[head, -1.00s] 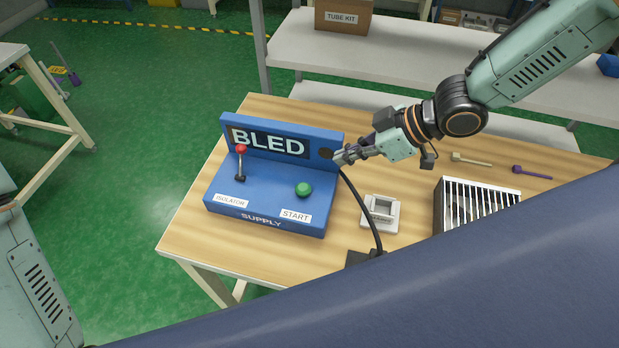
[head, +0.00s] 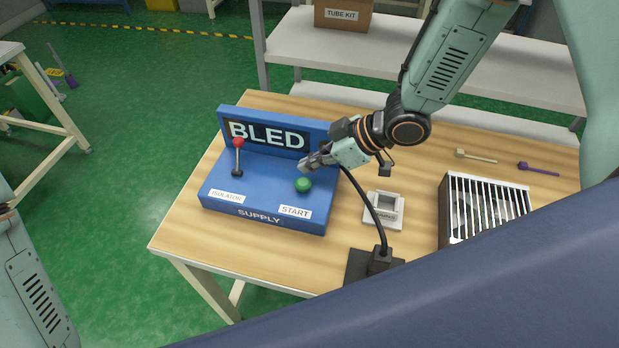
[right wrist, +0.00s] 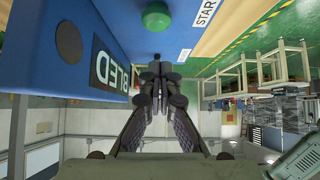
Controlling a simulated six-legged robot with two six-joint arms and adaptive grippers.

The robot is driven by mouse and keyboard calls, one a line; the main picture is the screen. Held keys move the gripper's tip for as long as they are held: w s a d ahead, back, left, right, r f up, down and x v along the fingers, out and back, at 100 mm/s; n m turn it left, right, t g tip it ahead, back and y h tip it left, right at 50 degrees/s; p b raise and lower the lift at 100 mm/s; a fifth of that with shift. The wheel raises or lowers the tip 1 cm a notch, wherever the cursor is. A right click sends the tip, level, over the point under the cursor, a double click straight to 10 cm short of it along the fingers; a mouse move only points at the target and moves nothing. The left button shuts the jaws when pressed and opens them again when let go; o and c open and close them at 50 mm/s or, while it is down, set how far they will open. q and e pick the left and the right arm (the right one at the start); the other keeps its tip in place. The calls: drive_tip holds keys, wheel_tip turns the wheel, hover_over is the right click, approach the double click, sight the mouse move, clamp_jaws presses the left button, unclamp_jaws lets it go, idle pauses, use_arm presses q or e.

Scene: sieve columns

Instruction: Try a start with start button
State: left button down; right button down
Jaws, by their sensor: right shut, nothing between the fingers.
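The green start button (head: 303,185) sits on the sloped front of the blue supply box (head: 225,188), above a START label (head: 295,211). It also shows at the top of the right wrist view (right wrist: 155,17). The box's upright back panel reads BLED (head: 267,135). A red-knobbed isolator lever (head: 238,157) stands on the left of the box. My right gripper (head: 306,162) is shut and empty, just behind and above the button, apart from it. In the right wrist view its closed fingertips (right wrist: 156,72) point toward the box. My left gripper is out of view.
A black cable (head: 364,200) runs from the box to a dark block (head: 372,267). A small grey holder (head: 384,210) and a slatted metal box (head: 487,207) stand to the right. Two small tools (head: 475,157) (head: 538,169) lie behind. The table's left front is clear.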

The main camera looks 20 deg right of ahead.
sight(297, 182)
drive_tip(key=f, duration=0.4)
drive_tip(key=shift+w+a+f+b, duration=0.1)
drive_tip(key=shift+w+f+b, duration=0.1)
drive_tip(key=shift+b, duration=0.1)
drive_tip(key=shift+s, duration=0.1)
